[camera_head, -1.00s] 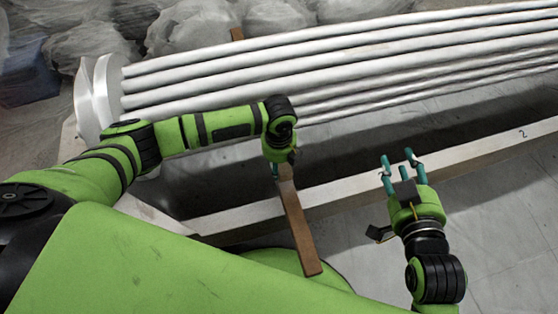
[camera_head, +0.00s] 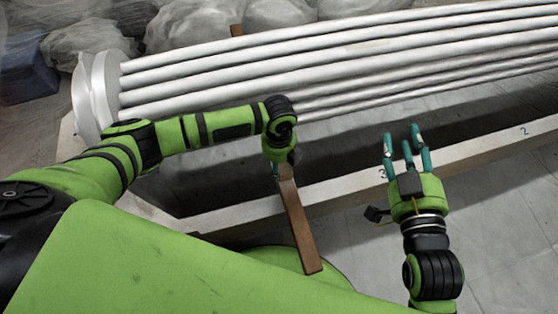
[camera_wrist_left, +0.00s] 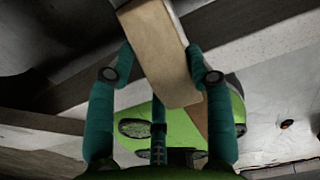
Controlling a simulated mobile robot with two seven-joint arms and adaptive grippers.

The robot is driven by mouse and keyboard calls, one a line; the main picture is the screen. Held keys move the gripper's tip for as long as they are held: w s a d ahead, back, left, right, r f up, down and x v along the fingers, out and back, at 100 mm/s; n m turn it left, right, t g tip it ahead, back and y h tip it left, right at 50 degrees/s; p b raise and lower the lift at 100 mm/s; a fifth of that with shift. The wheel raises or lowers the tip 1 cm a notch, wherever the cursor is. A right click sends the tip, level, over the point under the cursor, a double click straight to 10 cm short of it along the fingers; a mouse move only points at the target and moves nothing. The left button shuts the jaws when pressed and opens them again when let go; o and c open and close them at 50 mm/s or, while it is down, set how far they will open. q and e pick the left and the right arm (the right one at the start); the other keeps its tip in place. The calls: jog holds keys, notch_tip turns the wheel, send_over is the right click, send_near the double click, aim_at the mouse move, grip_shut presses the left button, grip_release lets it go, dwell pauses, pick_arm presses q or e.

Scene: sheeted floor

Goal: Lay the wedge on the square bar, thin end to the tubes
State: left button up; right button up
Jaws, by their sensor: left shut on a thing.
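The wedge (camera_head: 300,228) is a long brown wooden piece. My left gripper (camera_head: 282,168) is shut on its upper end in the head view, and the wedge slants down towards my body. In the left wrist view the wedge (camera_wrist_left: 160,62) lies between the teal fingers of the left gripper (camera_wrist_left: 160,75). The square bar (camera_head: 465,156) is a long pale beam with numbers on it, passing behind the wedge. The grey tubes (camera_head: 230,72) run side by side beyond it. My right gripper (camera_head: 402,143) is open and empty, its fingers overlapping the bar in the picture.
A dark shadowed gap (camera_head: 350,150) lies between the tubes and the bar. A pale curved end piece (camera_head: 90,95) stands at the tubes' left end. Plastic-covered heaps (camera_head: 190,25) lie at the back, and a blue object (camera_head: 28,75) is at the far left.

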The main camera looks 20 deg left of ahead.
pick_arm(q)
jog(key=o, duration=1.3)
jog(key=shift+c, duration=0.2)
notch_tip(320, 180, up, 12)
